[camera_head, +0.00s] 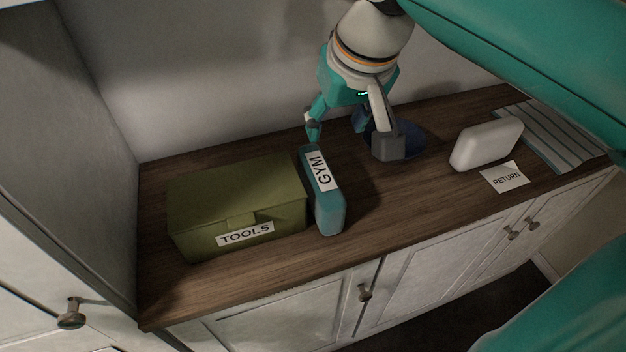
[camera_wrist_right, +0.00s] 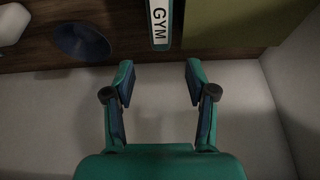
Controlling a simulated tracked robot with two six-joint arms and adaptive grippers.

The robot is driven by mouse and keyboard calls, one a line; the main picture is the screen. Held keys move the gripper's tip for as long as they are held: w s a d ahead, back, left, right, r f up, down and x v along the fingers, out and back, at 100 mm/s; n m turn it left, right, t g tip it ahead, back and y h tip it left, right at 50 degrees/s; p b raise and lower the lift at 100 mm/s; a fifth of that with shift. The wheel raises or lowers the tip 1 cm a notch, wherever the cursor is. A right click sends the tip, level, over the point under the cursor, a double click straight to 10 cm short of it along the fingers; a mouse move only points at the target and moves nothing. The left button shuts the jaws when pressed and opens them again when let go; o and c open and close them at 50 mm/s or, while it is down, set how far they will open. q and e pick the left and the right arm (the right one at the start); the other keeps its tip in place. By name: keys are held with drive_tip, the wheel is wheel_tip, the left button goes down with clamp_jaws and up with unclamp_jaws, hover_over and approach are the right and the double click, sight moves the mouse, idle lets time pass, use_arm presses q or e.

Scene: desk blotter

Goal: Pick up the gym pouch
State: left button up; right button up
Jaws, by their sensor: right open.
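The gym pouch (camera_head: 328,212) is a narrow teal block with a white GYM label. It stands on the wooden counter, close against the right side of a green box. It also shows at the top of the right wrist view (camera_wrist_right: 161,44). My right gripper (camera_head: 337,126) is open and empty, above the back of the counter, behind the pouch. In the wrist view its two fingers (camera_wrist_right: 159,75) are spread, and the pouch lies beyond the gap between them, not between the fingers. My left gripper is not in view.
The green TOOLS box (camera_head: 235,190) is left of the pouch. A dark blue bowl (camera_head: 410,140) sits to the right, partly hidden by my right wrist. Farther right are a white rounded block (camera_head: 487,143), a RETURN card (camera_head: 505,178) and a striped mat (camera_head: 555,135). A wall closes the back.

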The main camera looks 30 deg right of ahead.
sight(321, 171)
drive_tip(key=b+x, duration=0.1)
drive_tip(key=x, duration=1.4)
drive_tip(key=shift+s+f, duration=0.1)
drive_tip(key=shift+f, duration=0.05)
clamp_jaws()
